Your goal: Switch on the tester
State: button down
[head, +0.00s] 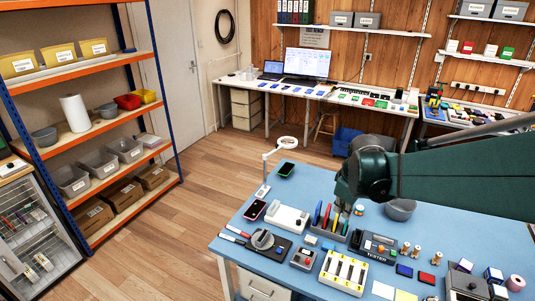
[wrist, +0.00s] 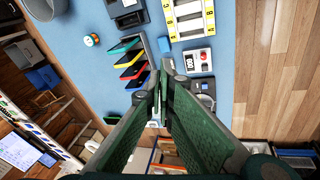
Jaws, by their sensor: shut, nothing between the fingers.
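The tester (head: 379,250), a dark box with the label TESTER and a small red part on its front, lies on the blue bench (head: 232,228). In the wrist view a dark box that looks like the tester (wrist: 127,14) is partly cut off at the top edge. My gripper (wrist: 163,70) is shut and empty, pointing down above the bench beside the rack of coloured plates (wrist: 128,62). It is apart from the tester. The tester's switch is too small to make out.
The coloured plate rack (head: 330,219) stands close to the tester. A yellow-and-white numbered tray (head: 343,273) lies in front of it, with a small red-button box (head: 302,259) to the left. A grey bowl (head: 400,209) stands behind. The bench's back left is fairly clear.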

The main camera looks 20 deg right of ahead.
aim_at(369, 242)
jog(key=d+f+n+g, duration=0.1)
jog(key=d+f, duration=0.4)
jog(key=d, duration=0.3)
jog(key=d+f+n+g+p, duration=0.1)
jog(key=d+f, duration=0.3)
jog(key=d, duration=0.4)
jog(key=shift+d+f+n, duration=0.35)
jog(key=shift+d+n, duration=0.05)
jog(key=shift+n, duration=0.2)
jog(key=shift+f, duration=0.1)
jog(key=shift+w+d+f+b, duration=0.2)
jog(key=shift+d+f, duration=0.05)
jog(key=shift+f, duration=2.05)
jog(key=shift+w+d+f+b, duration=0.15)
jog(key=shift+w+d+f, duration=0.1)
jog(key=shift+f, duration=2)
jog(key=shift+w+d+f+b, duration=0.2)
jog(key=shift+f, duration=2.1)
jog(key=shift+y, duration=0.3)
jog(key=shift+w+d+f+g+y+b, duration=0.2)
jog(key=shift+f+g+y+b, duration=0.3)
jog(key=shift+b, duration=0.85)
jog(key=shift+w+d, duration=0.1)
jog(key=shift+d, duration=0.05)
